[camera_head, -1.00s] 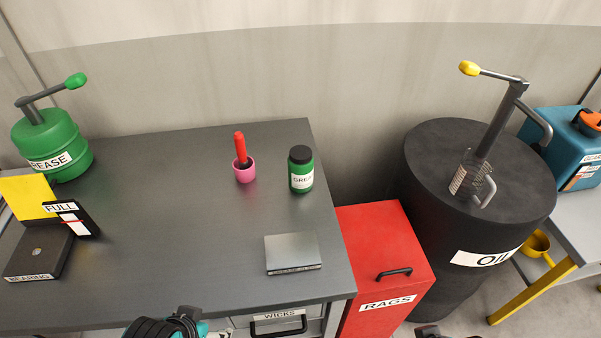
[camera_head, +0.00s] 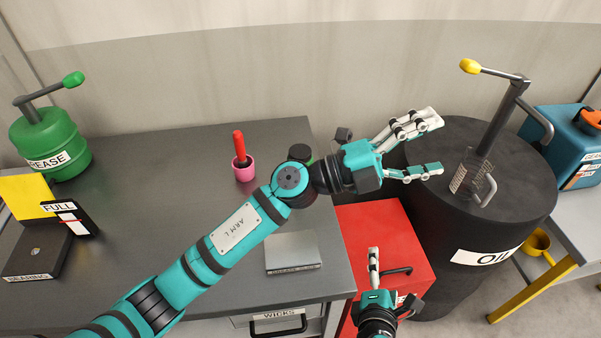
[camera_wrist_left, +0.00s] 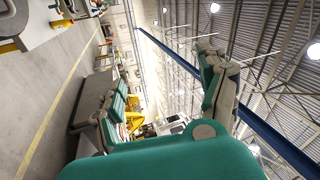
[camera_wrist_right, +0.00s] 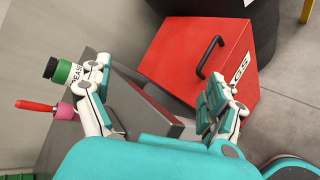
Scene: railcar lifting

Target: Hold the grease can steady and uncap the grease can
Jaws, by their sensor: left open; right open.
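The grease can, small and green with a black cap (camera_head: 299,153), stands on the grey workbench near its far right corner. In the head view my left arm hides most of its body. The right wrist view shows the can (camera_wrist_right: 62,70) upper left, cap on, partly behind a finger. My left gripper (camera_head: 436,145) is open and empty, right of the can, pointing right toward the oil drum; its wrist view shows open fingers and the hall ceiling. My right gripper (camera_head: 396,279) is open and empty over the red box, right of the bench and nearer than the can.
A pink cup (camera_head: 244,174) with a red-handled tool stands left of the can. The red rags box (camera_head: 375,225) and black oil drum (camera_head: 440,270) stand right of the bench. A large green grease pump (camera_head: 62,150) is at far left. The bench's middle is clear.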

